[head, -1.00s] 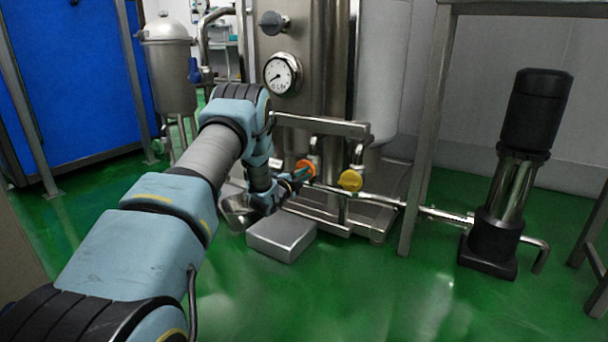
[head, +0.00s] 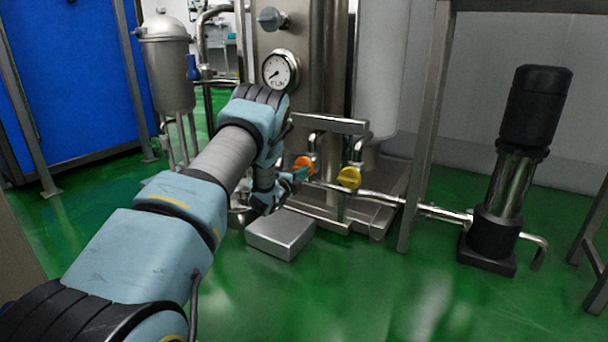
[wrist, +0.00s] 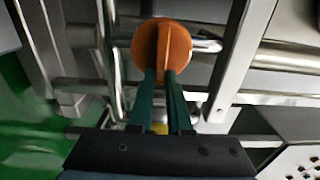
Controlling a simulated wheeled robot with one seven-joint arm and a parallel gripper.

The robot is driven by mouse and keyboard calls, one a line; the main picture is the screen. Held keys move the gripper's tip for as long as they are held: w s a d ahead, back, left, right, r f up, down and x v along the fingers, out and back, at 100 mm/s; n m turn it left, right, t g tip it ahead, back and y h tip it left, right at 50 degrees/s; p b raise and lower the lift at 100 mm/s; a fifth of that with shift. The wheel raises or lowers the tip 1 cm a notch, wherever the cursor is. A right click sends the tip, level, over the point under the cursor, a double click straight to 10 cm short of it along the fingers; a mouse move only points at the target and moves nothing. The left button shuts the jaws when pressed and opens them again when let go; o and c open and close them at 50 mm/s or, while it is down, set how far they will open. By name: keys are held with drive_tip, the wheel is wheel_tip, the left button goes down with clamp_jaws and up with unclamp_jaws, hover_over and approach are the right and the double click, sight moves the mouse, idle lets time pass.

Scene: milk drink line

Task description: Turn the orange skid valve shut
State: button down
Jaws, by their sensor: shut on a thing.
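The orange valve handle (wrist: 148,45) is a round knob with a raised bar across its middle. In the wrist view the bar runs nearly straight up and down. My gripper (wrist: 164,78) has its green fingers on either side of the bar's near end and is shut on it. In the head view the orange valve (head: 304,163) shows low on the steel skid, with my gripper (head: 297,174) reaching it from the left. My wrist hides part of the skid there.
A yellow valve (head: 349,177) sits just right of the orange one. A steel box (head: 281,234) stands on the floor in front. Pipes (head: 440,212) run right to a black pump (head: 500,190). A steel frame rail (head: 330,124) passes above the valves. Green floor is clear in front.

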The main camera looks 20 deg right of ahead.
drive_tip(key=c, duration=0.9)
unclamp_jaws()
drive_tip(key=shift+o, duration=0.2)
drive_tip(key=p+v, duration=0.4)
drive_tip(key=v, duration=0.7)
drive_tip(key=shift+d, duration=0.1)
